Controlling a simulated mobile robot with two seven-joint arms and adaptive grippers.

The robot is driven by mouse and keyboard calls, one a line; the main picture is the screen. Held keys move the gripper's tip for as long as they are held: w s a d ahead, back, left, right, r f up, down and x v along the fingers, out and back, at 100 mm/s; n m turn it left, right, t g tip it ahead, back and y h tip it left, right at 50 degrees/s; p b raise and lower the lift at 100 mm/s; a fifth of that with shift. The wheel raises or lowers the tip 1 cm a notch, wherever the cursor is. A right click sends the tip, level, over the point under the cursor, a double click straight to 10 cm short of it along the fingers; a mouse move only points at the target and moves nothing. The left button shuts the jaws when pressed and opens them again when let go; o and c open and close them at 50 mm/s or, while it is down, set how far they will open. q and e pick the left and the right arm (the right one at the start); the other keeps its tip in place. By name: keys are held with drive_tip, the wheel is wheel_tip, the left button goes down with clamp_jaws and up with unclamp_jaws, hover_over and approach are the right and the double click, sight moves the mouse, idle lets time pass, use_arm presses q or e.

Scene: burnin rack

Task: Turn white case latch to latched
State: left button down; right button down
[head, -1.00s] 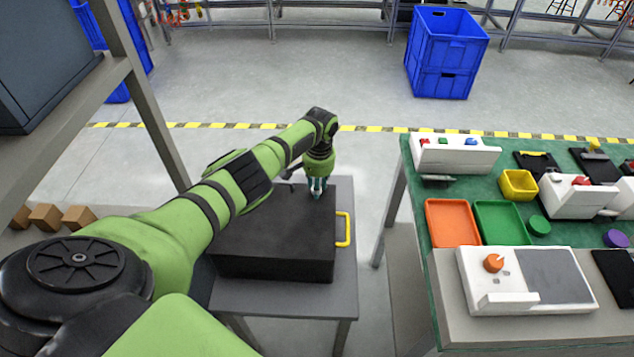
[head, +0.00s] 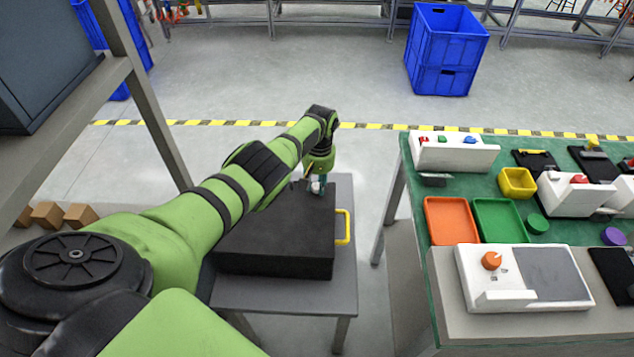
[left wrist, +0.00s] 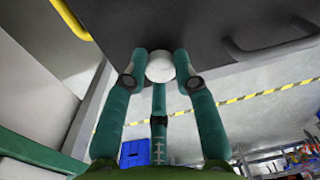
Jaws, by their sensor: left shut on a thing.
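The white case latch (left wrist: 160,67) is a small round white knob on the dark case. My left gripper (left wrist: 160,75) is shut on it, with a teal finger on each side and a third finger below. In the head view the black case (head: 275,240) lies flat on a small grey table, with a yellow handle (head: 343,228) on its right side. There my left gripper (head: 317,188) points down at the case's far right part and mostly hides the latch. I cannot tell the latch's turn angle. My right gripper is not in view.
The small grey table (head: 345,290) has a narrow bare edge around the case. A bench on the right holds an orange tray (head: 451,220), a green tray (head: 499,221) and white control boxes. A grey shelf post (head: 150,125) stands at left. Blue crates (head: 445,50) stand behind.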

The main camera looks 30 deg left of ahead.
sight(318, 185)
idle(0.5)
use_arm(q)
drive_tip(key=c, duration=1)
unclamp_jaws()
drive_tip(key=r, duration=1.2)
drive_tip(key=shift+w+d, duration=0.15)
drive_tip(key=shift+w, duration=0.05)
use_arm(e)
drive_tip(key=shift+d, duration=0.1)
